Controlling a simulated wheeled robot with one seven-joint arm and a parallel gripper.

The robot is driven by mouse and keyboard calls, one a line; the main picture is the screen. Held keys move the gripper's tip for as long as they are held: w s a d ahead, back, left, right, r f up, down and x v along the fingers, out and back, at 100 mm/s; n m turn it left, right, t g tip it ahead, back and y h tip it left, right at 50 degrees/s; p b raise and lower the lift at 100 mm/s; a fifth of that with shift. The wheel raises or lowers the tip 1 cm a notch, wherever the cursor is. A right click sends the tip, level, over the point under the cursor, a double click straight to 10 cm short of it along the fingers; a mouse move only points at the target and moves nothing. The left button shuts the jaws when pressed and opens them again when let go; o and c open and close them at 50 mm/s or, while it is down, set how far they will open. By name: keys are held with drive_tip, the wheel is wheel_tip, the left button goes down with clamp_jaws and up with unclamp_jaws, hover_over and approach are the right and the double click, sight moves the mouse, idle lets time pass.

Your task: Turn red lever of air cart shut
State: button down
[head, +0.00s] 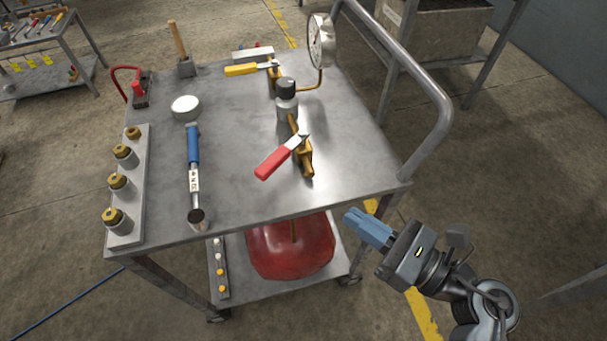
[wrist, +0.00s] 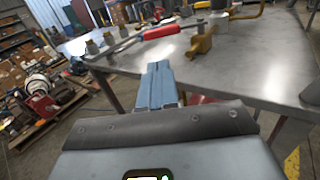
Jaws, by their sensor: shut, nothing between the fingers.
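The air cart (head: 240,215) has a grey metal top with a valve on it. The red lever (head: 274,163) sits on a brass valve body (head: 303,158) near the front right of the top and points toward the front left, slanted across the valve body. My gripper (head: 350,220) is shut and empty, with blue fingers, just off the front right corner of the cart top and apart from the lever. In the wrist view the red lever (wrist: 161,32) and brass valve (wrist: 202,42) lie beyond the fingertips (wrist: 160,68).
A yellow-handled valve (head: 243,69) and a pressure gauge (head: 320,42) stand at the back. A torque wrench (head: 194,170) and a rack of fittings (head: 127,190) lie at the left. A tubular handle (head: 434,105) runs along the right side. A red tank (head: 290,248) sits below.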

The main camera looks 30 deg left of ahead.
sight(272, 174)
drive_tip(key=shift+n+g, duration=0.3)
drive_tip(key=shift+n, duration=0.2)
drive_tip(key=a+p, duration=0.1)
drive_tip(key=a, duration=0.4)
drive_tip(key=w+a, duration=0.1)
drive_tip(key=a, duration=0.3)
drive_tip(key=a+p, duration=0.1)
drive_tip(key=a, duration=0.4)
drive_tip(key=shift+w+a+f+p, duration=0.1)
drive_tip(key=shift+w+a+p, duration=0.1)
drive_tip(key=shift+a+p, duration=0.1)
drive_tip(key=shift+s+a, duration=0.1)
drive_tip(key=shift+s+a+m+t+h, duration=0.2)
drive_tip(key=shift+a+m+t, duration=0.4)
drive_tip(key=shift+t, duration=0.4)
drive_tip(key=shift+s+a+m+t+h, duration=0.1)
drive_tip(key=shift+a+m+t+h, duration=0.25)
drive_tip(key=shift+m+t, duration=0.5)
drive_tip(key=a+m+t, duration=0.1)
drive_tip(key=a+m+t+h, duration=0.1)
drive_tip(key=t, duration=0.1)
drive_tip(key=shift+s+t, duration=0.1)
drive_tip(key=shift+t, duration=0.15)
drive_tip(key=shift+w+a, duration=0.2)
drive_tip(key=shift+a, duration=1)
